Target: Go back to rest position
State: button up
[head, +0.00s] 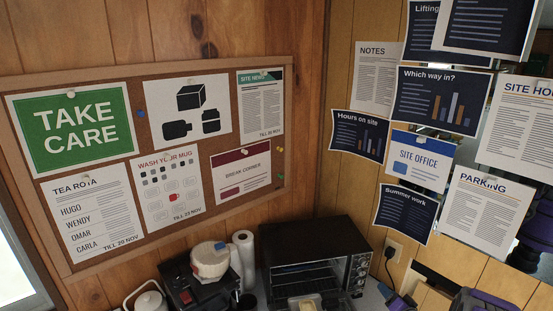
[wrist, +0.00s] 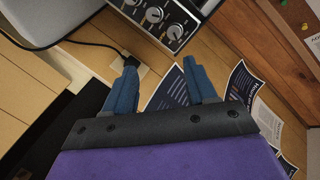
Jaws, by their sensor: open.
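My gripper (wrist: 157,88) shows in the wrist view with its two blue fingers apart and nothing between them. Its purple body fills the bottom of that view. Behind the fingers are the wood wall, posted sheets and the toaster oven's knob panel (wrist: 156,17). The fingers appear clear of these things. In the head view, part of my arm shows at the bottom right, and blue fingertips show low beside the toaster oven (head: 310,232).
A cork board (head: 145,77) with notices hangs on the left wall. More sheets, such as the site office sheet (head: 417,160), cover the right wall. A paper towel roll (head: 244,259) and a coffee machine (head: 197,285) stand left of the oven. A plug sits in a wall socket (head: 393,247).

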jog(key=s+a+r+n+g+h+b, duration=0.1)
jog(key=s+a+r+n+g+h, duration=0.1)
jog(key=s+a+r+g, duration=0.4)
jog(key=s+a+r+n+g+h+b, duration=0.1)
jog(key=s+a+r+g+h, duration=0.15)
jog(key=s+r, duration=0.35)
jog(key=s+a+r+n+g+y+b, duration=0.1)
jog(key=s+a, duration=0.5)
jog(key=s, duration=0.6)
jog(key=s+a+r+n+g+y+b, duration=0.1)
jog(key=s+a+r+g, duration=0.3)
jog(key=s, duration=0.8)
jog(key=s+a+r+n+g+y, duration=0.1)
jog(key=s+a+r+n+g, duration=0.1)
jog(key=s+a, duration=0.6)
jog(key=s+g, duration=0.1)
jog(key=s, duration=0.3)
jog(key=shift+s+r+n+g+b, duration=0.15)
jog(key=shift+r+n+g+b, duration=0.15)
jog(key=shift+g+b, duration=0.1)
